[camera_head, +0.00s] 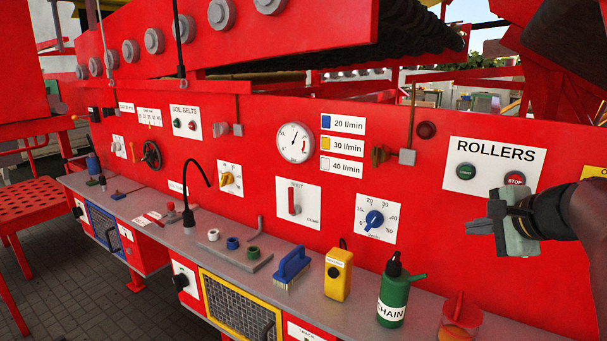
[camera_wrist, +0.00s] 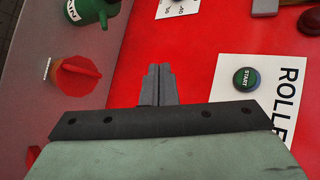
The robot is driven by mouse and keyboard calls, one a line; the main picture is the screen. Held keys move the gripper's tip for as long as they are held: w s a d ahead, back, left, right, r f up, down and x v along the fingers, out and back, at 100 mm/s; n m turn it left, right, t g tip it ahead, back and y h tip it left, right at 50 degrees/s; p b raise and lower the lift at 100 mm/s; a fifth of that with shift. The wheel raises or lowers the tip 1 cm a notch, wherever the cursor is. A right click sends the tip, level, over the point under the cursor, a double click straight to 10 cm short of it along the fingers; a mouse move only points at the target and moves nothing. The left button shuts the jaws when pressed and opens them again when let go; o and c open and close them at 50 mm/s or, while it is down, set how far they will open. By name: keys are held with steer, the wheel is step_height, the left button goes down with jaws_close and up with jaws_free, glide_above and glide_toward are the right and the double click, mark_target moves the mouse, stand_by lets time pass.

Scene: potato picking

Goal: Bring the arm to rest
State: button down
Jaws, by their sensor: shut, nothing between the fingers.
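My gripper (camera_head: 474,226) is at the right of the head view, held in front of the red panel (camera_head: 400,130), just below the ROLLERS plate (camera_head: 494,165). Its two grey fingers are together and hold nothing. In the wrist view the shut fingers (camera_wrist: 159,85) point at the bare red panel, with the green START button (camera_wrist: 246,79) to their right. In the head view the START button (camera_head: 466,171) and the red STOP button (camera_head: 515,179) show above my gripper. I cannot tell the gap between the fingertips and the panel.
Below runs a grey shelf (camera_head: 180,235) with a blue-handled brush (camera_head: 291,265), a yellow box (camera_head: 338,275), a green CHAIN bottle (camera_head: 393,295) and a red-and-orange item (camera_head: 458,318) at its right end. A blue dial (camera_head: 374,219) sits left of my gripper. A red beam (camera_head: 300,40) overhangs above.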

steer(key=s+a+f+n+g+y, duration=0.1)
steer(key=s+a+f+n+g, duration=0.3)
steer(key=a+f, duration=0.6)
steer(key=s+a+f+n+g+h, duration=0.1)
steer(key=s+a+f+n+g, duration=0.2)
steer(key=s+a+f+n, duration=0.2)
steer(key=s+a+f+n+g+h, duration=0.2)
steer(key=s+a+f+n, duration=0.4)
steer(key=s, duration=0.5)
step_height(320, 180, down, 2)
steer(key=n+g, duration=0.1)
steer(key=n, duration=0.2)
steer(key=shift+s+a+f, duration=0.15)
steer(key=shift+a+f, duration=0.1)
